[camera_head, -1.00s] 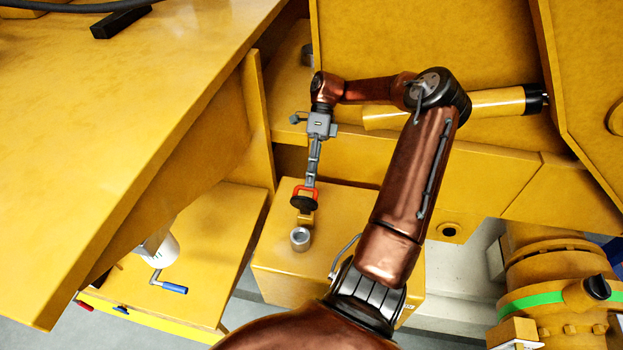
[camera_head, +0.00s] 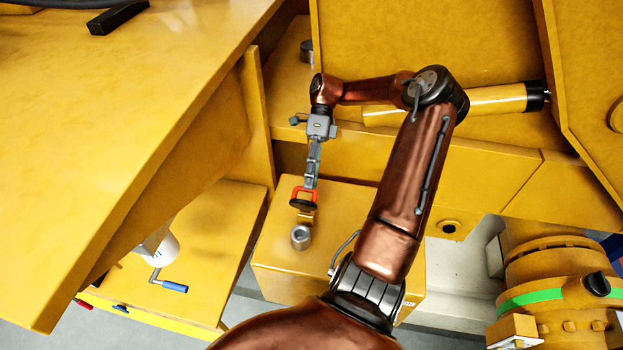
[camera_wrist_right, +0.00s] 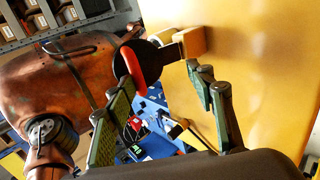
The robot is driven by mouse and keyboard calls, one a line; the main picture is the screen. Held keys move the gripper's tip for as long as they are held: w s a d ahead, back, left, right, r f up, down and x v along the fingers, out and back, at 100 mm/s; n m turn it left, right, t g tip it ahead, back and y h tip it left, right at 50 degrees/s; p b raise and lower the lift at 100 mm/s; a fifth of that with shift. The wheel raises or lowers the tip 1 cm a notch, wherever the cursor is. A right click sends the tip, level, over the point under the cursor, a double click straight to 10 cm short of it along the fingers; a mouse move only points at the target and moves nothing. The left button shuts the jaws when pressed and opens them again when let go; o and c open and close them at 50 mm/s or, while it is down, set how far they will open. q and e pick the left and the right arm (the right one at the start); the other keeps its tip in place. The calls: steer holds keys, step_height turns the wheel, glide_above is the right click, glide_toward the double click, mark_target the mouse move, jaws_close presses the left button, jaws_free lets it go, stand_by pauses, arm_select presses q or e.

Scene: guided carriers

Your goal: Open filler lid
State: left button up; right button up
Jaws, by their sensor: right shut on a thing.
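The filler lid (camera_head: 304,205) is a black disc with a red handle (camera_head: 304,191). It is tilted up on a small yellow hinge block (camera_head: 306,217), off the round grey filler neck (camera_head: 301,237), whose opening is uncovered. My right gripper (camera_head: 310,186) reaches down from above and is shut on the lid at its red handle. In the right wrist view the lid (camera_wrist_right: 150,62) and its red handle (camera_wrist_right: 132,68) show by the ends of my fingers. The exact contact is hard to see there. My left gripper is not in view.
The neck stands on a yellow box (camera_head: 340,215). A large yellow panel (camera_head: 130,120) fills the left. A crank with a blue handle (camera_head: 174,289) is at lower left. A yellow cylinder (camera_head: 495,100) and a pipe flange with a green band (camera_head: 530,301) are at right.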

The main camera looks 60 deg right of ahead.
step_height(320, 180, up, 10)
steer(key=shift+f, duration=0.1)
steer(key=shift+c, duration=0.4)
steer(key=shift+c, duration=0.2)
